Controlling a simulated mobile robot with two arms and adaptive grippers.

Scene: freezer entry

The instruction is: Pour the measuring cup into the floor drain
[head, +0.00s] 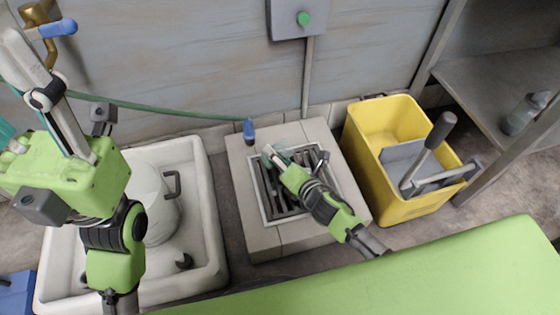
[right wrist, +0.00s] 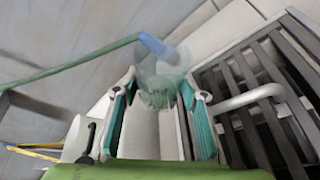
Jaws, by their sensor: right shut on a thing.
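The floor drain's dark slatted grate (head: 268,195) lies inside a raised pale curb (head: 238,160) in the middle of the head view. It also shows at the right of the right wrist view (right wrist: 240,85). My right gripper (head: 275,156) is above the far left part of the grate. It is shut on a clear, see-through measuring cup (right wrist: 160,72), which shows between and beyond its fingers. In the head view the cup is very faint; its tilt and contents cannot be told. My left gripper (head: 40,105) is at the upper left, its fingers apart and empty.
A green hose (head: 165,110) with a blue nozzle (head: 248,128) runs along the wall behind the drain. A white basin (head: 205,215) holding a white bucket (head: 150,190) is on the left. A yellow mop bucket (head: 390,115) stands right. A green surface (head: 460,265) lies in front.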

